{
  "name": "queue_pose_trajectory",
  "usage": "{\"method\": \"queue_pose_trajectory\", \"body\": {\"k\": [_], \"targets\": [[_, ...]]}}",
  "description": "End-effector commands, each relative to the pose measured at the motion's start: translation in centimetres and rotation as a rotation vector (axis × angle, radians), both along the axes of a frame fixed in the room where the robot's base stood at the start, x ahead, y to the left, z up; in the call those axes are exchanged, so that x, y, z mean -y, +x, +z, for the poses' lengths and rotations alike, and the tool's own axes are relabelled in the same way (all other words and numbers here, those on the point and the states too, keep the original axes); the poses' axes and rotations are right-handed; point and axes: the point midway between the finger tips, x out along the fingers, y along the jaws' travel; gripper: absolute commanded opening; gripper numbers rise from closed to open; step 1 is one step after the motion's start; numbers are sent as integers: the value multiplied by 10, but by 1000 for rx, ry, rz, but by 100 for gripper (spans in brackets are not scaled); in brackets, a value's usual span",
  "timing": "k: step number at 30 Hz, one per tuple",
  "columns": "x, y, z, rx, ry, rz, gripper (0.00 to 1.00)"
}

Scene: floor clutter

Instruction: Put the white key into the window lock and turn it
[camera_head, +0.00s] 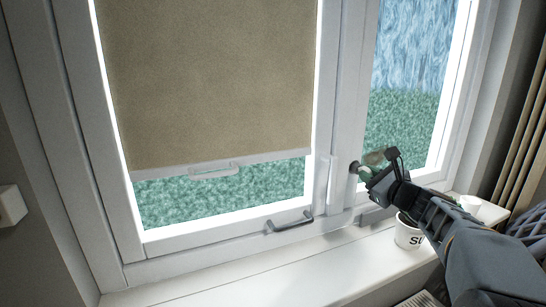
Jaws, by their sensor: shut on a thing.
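My gripper (382,172) reaches in from the lower right and is shut at the window frame, beside the right-hand pane. A small pale piece (373,158) shows at its fingertips; I take it to be the white key, mostly hidden by the fingers. The window lock (354,167) is a small dark round fitting on the upright frame, just left of the fingertips. The key's tip is not clearly visible, and I cannot tell whether it is inside the lock or only close to it.
A white mug with dark letters (407,236) stands on the sill (250,272) under my arm. Another white cup (470,204) is to its right. A grey handle (290,222) sits low on the left frame. A beige blind (210,80) covers most of the left pane. The left sill is clear.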

Motion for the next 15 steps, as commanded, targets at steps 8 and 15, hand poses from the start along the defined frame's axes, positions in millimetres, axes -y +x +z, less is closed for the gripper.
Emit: {"method": "queue_pose_trajectory", "body": {"k": [8, 15], "targets": [[0, 0, 4, 7, -1, 0, 35], [0, 0, 2, 4, -2, -1, 44]]}}
